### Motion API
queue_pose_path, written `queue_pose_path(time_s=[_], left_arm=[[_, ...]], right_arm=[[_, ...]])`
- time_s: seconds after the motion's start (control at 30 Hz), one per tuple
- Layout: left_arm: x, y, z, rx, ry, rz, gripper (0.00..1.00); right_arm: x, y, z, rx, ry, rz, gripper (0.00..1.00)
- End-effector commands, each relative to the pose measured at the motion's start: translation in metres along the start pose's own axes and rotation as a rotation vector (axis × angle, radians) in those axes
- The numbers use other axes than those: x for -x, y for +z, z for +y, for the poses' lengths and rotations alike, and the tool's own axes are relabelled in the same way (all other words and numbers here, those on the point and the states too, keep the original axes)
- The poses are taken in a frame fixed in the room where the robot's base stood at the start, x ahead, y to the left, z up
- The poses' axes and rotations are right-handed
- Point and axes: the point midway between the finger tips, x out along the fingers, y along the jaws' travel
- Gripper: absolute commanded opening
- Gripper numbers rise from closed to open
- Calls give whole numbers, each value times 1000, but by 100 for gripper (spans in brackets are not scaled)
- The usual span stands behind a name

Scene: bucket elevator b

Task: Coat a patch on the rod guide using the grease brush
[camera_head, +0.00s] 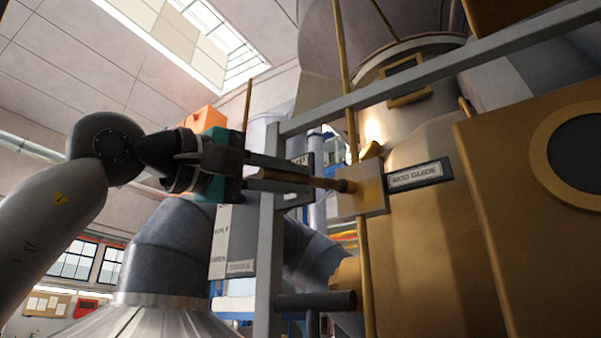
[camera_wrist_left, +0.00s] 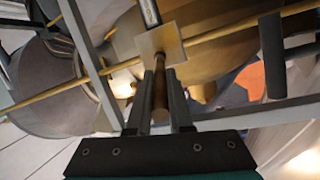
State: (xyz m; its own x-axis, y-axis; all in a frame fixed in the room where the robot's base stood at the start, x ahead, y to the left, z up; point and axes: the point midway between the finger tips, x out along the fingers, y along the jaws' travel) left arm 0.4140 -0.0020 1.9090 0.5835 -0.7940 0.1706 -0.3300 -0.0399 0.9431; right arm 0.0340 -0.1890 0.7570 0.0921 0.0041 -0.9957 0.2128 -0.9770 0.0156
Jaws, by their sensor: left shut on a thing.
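My left gripper (camera_head: 283,175) comes in from the left and is shut on the grease brush (camera_head: 325,183), a wooden-handled tool pointing right. The brush tip reaches the rod guide (camera_head: 375,197), a pale square block on the vertical yellow rod, beside a "ROD GUIDE" label (camera_head: 416,175). The tip looks touching or very close; I cannot tell which. In the left wrist view the brush (camera_wrist_left: 160,98) lies between the fingers (camera_wrist_left: 161,95) and its end meets the plate of the rod guide (camera_wrist_left: 152,43). Any grease on the plate cannot be made out. My right gripper is not in view.
A grey frame post (camera_head: 265,260) and a slanting grey beam (camera_head: 420,65) stand close around my left gripper. The yellow rod (camera_head: 349,90) runs through the guide. A large tan casing (camera_head: 430,260) fills the right side. A dark horizontal bar (camera_head: 315,301) sits below.

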Motion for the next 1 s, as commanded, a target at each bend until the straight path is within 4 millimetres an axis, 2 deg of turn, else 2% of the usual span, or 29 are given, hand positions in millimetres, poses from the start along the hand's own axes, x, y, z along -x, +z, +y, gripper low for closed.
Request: queue_pose_path(time_s=[0.1, 0.3, 0.47, 0.67, 0.8, 1.0], left_arm=[[4, -12, -4, 4, -1, 4, 0], [8, -25, -6, 2, 0, 3, 0], [9, -28, -6, 1, 1, 1, 0], [6, -31, 4, 0, 1, 2, 0], [5, -28, 7, -2, 1, 1, 0], [-1, -12, 10, -2, 0, -1, 0]], right_arm=[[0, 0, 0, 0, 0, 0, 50], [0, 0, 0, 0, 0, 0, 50], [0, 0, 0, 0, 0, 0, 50], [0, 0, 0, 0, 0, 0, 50], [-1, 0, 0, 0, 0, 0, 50], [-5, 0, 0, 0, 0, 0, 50]])
